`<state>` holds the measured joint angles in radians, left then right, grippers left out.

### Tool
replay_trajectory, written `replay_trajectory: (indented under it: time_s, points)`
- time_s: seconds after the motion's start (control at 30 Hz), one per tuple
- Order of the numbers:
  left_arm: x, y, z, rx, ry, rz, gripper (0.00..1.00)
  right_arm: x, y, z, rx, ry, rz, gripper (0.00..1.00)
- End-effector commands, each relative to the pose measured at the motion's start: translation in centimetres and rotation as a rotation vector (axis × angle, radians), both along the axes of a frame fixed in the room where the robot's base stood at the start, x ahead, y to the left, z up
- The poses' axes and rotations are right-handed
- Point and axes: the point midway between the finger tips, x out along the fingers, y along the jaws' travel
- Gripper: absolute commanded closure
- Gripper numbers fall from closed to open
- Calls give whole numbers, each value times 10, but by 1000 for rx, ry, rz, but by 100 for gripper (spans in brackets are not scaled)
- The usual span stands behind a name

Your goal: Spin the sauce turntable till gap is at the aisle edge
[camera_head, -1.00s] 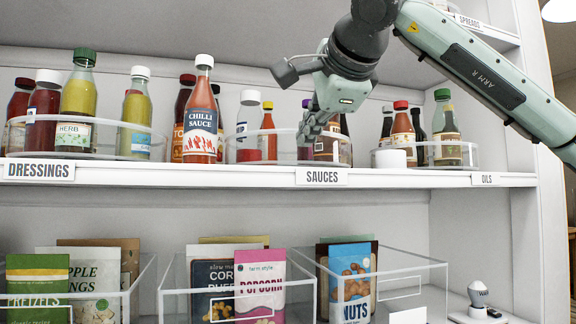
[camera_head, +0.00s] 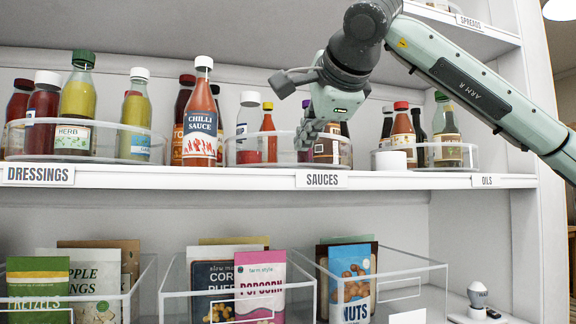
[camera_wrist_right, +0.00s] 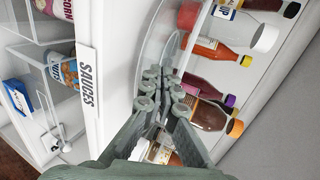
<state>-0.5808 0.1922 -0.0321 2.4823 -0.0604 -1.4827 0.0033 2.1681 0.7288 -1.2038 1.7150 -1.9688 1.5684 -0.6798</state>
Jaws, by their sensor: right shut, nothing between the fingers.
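The sauce turntable (camera_head: 240,160) is a round tray with a clear rim, on the shelf above the SAUCES label (camera_head: 321,180). It carries a white-capped bottle (camera_head: 249,125), a red bottle with a yellow cap (camera_head: 268,135) and, partly hidden behind my gripper, a dark bottle (camera_head: 327,149). A bare stretch shows at the front between the red bottle and my fingers. My right gripper (camera_head: 304,140) is shut and empty at the turntable's front right. In the right wrist view its fingertips (camera_wrist_right: 165,82) are by the clear rim (camera_wrist_right: 160,35); contact is unclear. My left gripper is out of view.
A chilli sauce bottle (camera_head: 200,120) stands on the shelf just left of the turntable. Clear snack bins (camera_head: 175,300) fill the shelf below.

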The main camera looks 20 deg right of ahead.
Motion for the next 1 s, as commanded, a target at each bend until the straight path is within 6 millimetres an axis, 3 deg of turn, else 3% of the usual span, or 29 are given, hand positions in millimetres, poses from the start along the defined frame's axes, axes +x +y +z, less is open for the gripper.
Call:
replay_trajectory:
  time_s: [0.5,1.0]
  points:
    - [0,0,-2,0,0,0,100,-2,-19,-1,0,1,-1,100]
    - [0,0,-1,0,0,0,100,-1,-25,0,0,1,-1,100]
